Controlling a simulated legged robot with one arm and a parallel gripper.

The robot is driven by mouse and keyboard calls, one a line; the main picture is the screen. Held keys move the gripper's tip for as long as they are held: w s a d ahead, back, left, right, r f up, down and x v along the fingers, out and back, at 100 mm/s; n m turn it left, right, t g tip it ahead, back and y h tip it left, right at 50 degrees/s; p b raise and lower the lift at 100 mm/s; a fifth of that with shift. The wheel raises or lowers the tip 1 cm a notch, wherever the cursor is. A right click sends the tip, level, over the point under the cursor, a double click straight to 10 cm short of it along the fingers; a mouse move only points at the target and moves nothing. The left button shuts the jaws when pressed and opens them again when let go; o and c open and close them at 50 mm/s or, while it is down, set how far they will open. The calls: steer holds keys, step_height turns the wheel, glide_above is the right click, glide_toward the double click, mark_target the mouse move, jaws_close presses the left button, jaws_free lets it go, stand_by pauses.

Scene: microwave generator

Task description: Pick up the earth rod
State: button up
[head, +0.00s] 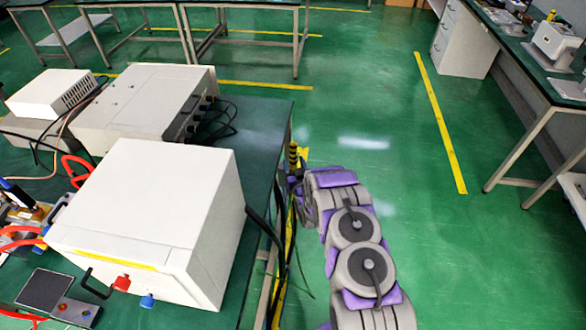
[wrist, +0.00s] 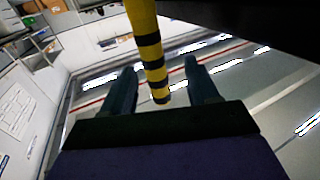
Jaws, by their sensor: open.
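The earth rod (wrist: 149,48) shows in the wrist view as a yellow shaft with black bands. It comes in from the top edge and its end lies between the two fingers of my gripper (wrist: 160,68). The fingers are spread, with a visible gap on both sides of the rod. In the head view a short yellow-and-black piece of the rod (head: 293,155) shows beside the right edge of the bench, just above my gripper (head: 293,178). The rest of the rod is hidden there by the bench and my arm.
A large white box (head: 150,205) with red and blue terminals stands on the green bench (head: 262,125). Black cables (head: 268,235) hang over the bench edge near my arm. Open green floor (head: 365,110) lies to the right, and another bench (head: 535,65) stands at the far right.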

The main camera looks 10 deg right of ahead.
mark_target(294, 159)
steer(key=shift+w+d+f+b, duration=0.15)
steer(key=shift+w+b, duration=0.15)
steer(key=shift+w, duration=0.65)
steer(key=shift+w+f+b, duration=0.15)
steer(key=shift+w+b, duration=0.15)
steer(key=shift+w, duration=0.7)
steer(key=shift+w+d+f+b, duration=0.15)
steer(key=shift+w+b, duration=0.15)
steer(key=shift+w, duration=0.65)
steer(key=shift+w+a+r, duration=0.1)
steer(key=shift+w+a, duration=0.05)
steer(key=shift+w, duration=0.25)
jaws_close()
